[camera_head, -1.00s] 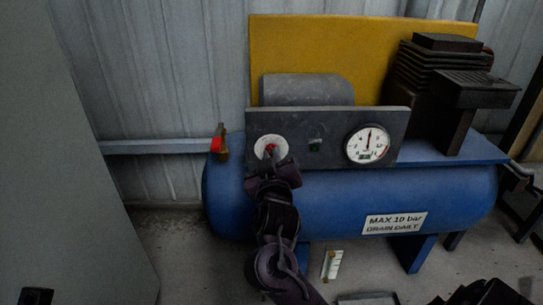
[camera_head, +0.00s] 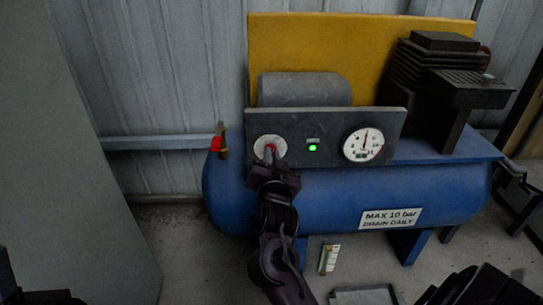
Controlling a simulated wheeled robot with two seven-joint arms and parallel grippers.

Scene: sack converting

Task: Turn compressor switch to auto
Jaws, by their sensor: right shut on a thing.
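The compressor switch is a red knob (camera_head: 270,149) on a round white dial plate (camera_head: 260,142), at the left of the dark control panel (camera_head: 325,127). My right gripper (camera_head: 271,158) reaches up from below and is shut on the red knob; it hides the knob's lower part. The knob's exact pointing direction and the dial markings are too small to read. A green lamp (camera_head: 312,148) on the panel is lit. The round pressure gauge (camera_head: 363,144) is at the panel's right. My left gripper does not show.
The blue tank (camera_head: 335,195) carries a "MAX 10 bar, DRAIN DAILY" label (camera_head: 392,218). A yellow guard (camera_head: 330,50) and dark pump head (camera_head: 445,75) stand behind. A grey cabinet (camera_head: 60,180) is at left.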

